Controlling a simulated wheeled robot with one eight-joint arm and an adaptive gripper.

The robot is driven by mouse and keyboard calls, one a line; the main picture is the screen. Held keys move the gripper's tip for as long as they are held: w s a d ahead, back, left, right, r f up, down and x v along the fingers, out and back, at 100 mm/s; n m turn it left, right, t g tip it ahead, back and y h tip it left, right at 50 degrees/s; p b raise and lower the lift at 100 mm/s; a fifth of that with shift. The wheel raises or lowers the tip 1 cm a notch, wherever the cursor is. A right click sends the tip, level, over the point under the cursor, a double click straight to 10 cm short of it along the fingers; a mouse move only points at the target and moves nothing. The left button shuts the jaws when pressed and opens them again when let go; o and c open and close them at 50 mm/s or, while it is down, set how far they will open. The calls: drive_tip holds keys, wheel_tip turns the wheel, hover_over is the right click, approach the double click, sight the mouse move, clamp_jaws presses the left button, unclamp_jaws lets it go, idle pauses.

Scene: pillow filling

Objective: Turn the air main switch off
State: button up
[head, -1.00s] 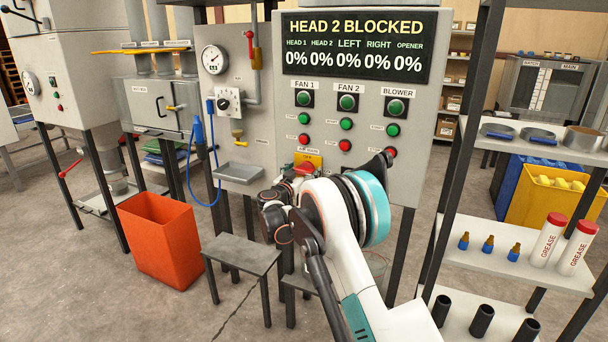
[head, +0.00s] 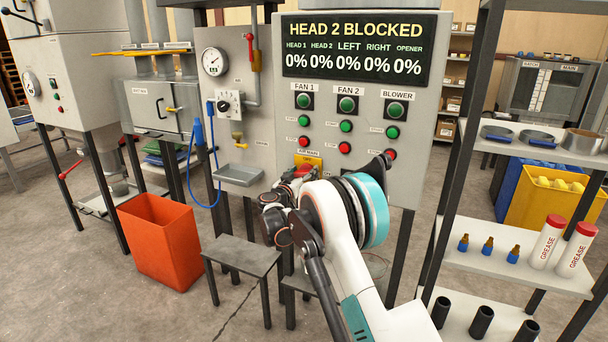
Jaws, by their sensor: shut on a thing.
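The air main switch is a red handle (head: 303,170) on a yellow plate (head: 315,161), low on the grey control panel under the "AIR MAIN" label. My gripper (head: 289,182) is at the switch, shut on the red handle. My own wrist and arm cover the gripper's lower side and much of the handle, so the fingertips and the handle's exact angle are hard to make out.
The panel display (head: 355,48) reads "HEAD 2 BLOCKED" with all values at 0%. A grey stool (head: 242,255) and an orange bin (head: 160,240) stand at the left. A shelf rack (head: 515,255) with grease tubes stands close at the right.

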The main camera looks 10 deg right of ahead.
drive_tip(key=n, duration=0.4)
drive_tip(key=shift+n+p, duration=0.3)
drive_tip(key=shift+p, duration=0.1)
drive_tip(key=n, duration=0.3)
drive_tip(key=shift+n, duration=0.3)
drive_tip(key=n+p, duration=0.1)
drive_tip(key=n, duration=0.2)
drive_tip(key=shift+n, duration=2.1)
drive_tip(key=o, duration=1.1)
drive_tip(key=shift+c, duration=0.2)
drive_tip(key=shift+s+a, duration=0.1)
drive_tip(key=v, duration=1.1)
drive_tip(key=shift+s+a, duration=0.2)
drive_tip(key=shift+s, duration=0.1)
